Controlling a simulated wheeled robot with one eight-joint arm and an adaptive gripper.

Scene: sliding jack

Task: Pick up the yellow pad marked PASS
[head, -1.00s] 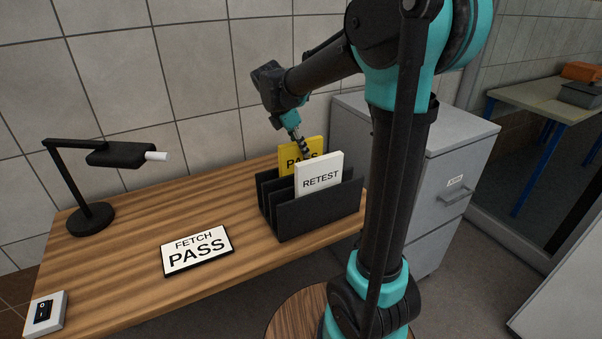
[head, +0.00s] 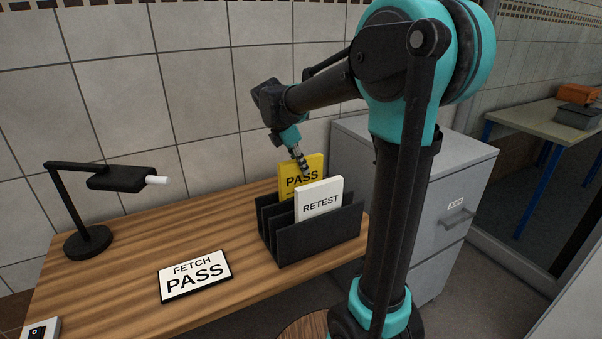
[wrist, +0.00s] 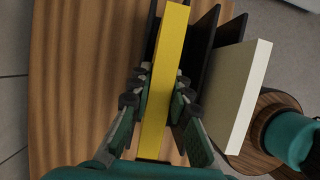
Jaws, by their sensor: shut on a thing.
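The yellow pad marked PASS (head: 290,180) stands upright in the black slotted rack (head: 318,238), behind the white RETEST pad (head: 320,203). Its lower part is hidden by that pad and the rack. My gripper (head: 305,170) reaches down from above and is shut on the yellow pad. In the wrist view the yellow pad (wrist: 164,80) lies between the two fingers (wrist: 160,95), one against each face. The white pad (wrist: 242,100) stands to the right there, apart from the fingers.
A FETCH PASS sign (head: 195,276) lies on the wooden table (head: 110,285). A black lamp (head: 88,242) stands at the left. A grey cabinet (head: 440,220) is to the right of the rack. The tiled wall is behind.

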